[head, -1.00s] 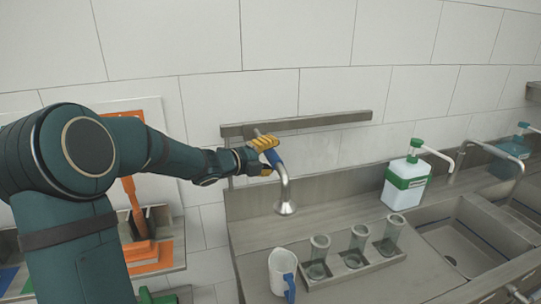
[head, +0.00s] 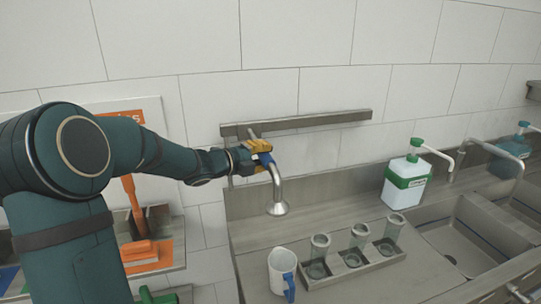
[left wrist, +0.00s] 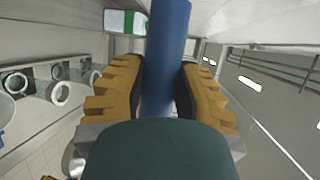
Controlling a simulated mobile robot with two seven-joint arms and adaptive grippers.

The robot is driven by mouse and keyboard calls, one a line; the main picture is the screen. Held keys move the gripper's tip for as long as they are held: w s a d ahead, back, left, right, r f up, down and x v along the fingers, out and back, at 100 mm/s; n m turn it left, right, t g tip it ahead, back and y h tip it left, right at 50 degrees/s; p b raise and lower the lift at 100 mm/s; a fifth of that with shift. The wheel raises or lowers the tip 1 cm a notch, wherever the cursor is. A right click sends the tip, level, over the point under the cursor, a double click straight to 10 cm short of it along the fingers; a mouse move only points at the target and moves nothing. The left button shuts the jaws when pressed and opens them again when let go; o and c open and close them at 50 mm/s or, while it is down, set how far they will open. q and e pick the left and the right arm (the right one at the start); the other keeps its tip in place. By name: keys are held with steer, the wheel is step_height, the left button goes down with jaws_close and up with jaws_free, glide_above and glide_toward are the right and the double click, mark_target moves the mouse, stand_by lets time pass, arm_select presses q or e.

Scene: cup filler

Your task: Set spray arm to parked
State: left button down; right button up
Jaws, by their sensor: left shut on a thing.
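The spray arm (head: 278,195) is a curved metal pipe with a flared nozzle and a blue grip, set at the wall rail above the counter. Its nozzle hangs down over the counter, behind the mug. My left gripper (head: 258,157) has yellow fingers and is shut on the blue grip. In the left wrist view the blue grip (left wrist: 166,60) runs between the two yellow finger pads of my left gripper (left wrist: 160,95). My right gripper does not show.
A white mug (head: 281,268) with a blue handle stands below the nozzle. A tray (head: 352,263) of several glasses is right of it. A green-and-white pump bottle (head: 405,182) stands further right, near the sinks (head: 460,232). Orange tools hang on the left.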

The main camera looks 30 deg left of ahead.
arm_select(q)
steer(key=s+a, duration=0.3)
steer(key=shift+s, duration=0.15)
steer(key=c, duration=0.6)
jaws_free()
steer(key=shift+s+a, duration=0.1)
steer(key=shift+s, duration=0.1)
steer(key=v, duration=1.1)
steer(key=shift+s+r, duration=0.1)
steer(key=shift+s, duration=0.3)
